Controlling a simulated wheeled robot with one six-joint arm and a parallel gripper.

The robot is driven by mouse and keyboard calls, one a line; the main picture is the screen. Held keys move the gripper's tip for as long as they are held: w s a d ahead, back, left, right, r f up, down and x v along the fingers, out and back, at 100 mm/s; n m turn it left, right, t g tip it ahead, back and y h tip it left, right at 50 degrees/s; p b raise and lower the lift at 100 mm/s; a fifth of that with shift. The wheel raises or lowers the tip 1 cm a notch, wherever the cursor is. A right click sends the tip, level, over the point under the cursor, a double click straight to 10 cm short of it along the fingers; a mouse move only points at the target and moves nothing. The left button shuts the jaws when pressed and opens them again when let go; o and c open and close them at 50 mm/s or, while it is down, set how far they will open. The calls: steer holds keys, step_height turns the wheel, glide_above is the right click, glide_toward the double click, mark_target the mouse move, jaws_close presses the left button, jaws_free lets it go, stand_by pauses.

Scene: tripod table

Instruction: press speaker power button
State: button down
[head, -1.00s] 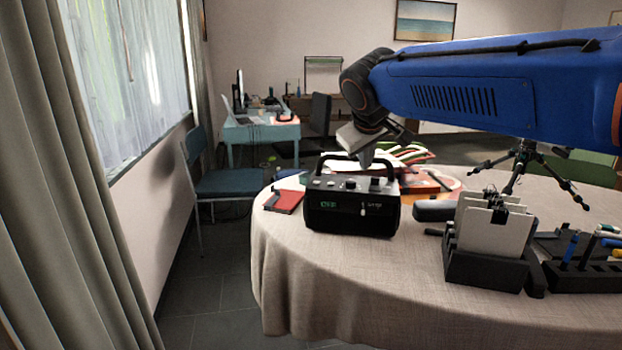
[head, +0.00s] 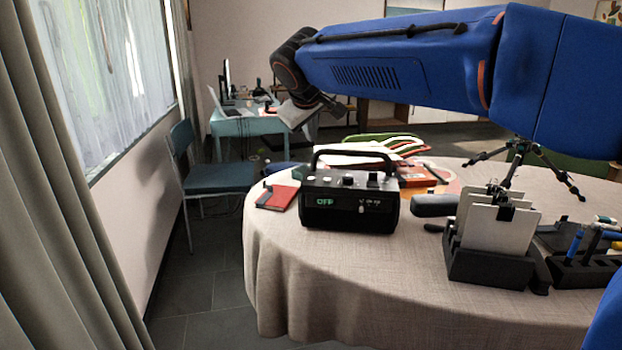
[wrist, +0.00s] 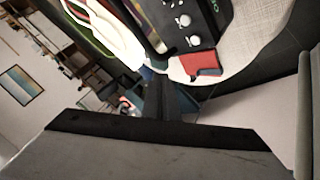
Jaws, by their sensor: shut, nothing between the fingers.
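The speaker (head: 348,212) is a black box with a carry handle, standing upright on the round table. Its front display reads OFF in green. Pale buttons and dark knobs sit along its top edge; I cannot tell which is the power button. The speaker (wrist: 172,22) also shows at the top of the wrist view, with pale round controls. My gripper (head: 311,120) is up and left of the speaker in the head view, apart from it. In the wrist view the dark fingers (wrist: 168,98) are together and empty, with a gap to the speaker.
The table (head: 330,270) has a beige cloth. A red notebook (head: 277,197) lies left of the speaker. A black holder with pale panels (head: 490,265) and a small tripod (head: 520,160) stand to the right. A blue chair (head: 215,178) is behind on the left.

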steer(key=shift+f, duration=4.35)
steer(key=shift+f, duration=0.2)
steer(key=shift+f, duration=0.25)
steer(key=shift+f, duration=0.35)
steer(key=shift+r, duration=0.8)
steer(key=shift+r, duration=0.1)
step_height(320, 180, up, 5)
steer(key=shift+f, duration=0.1)
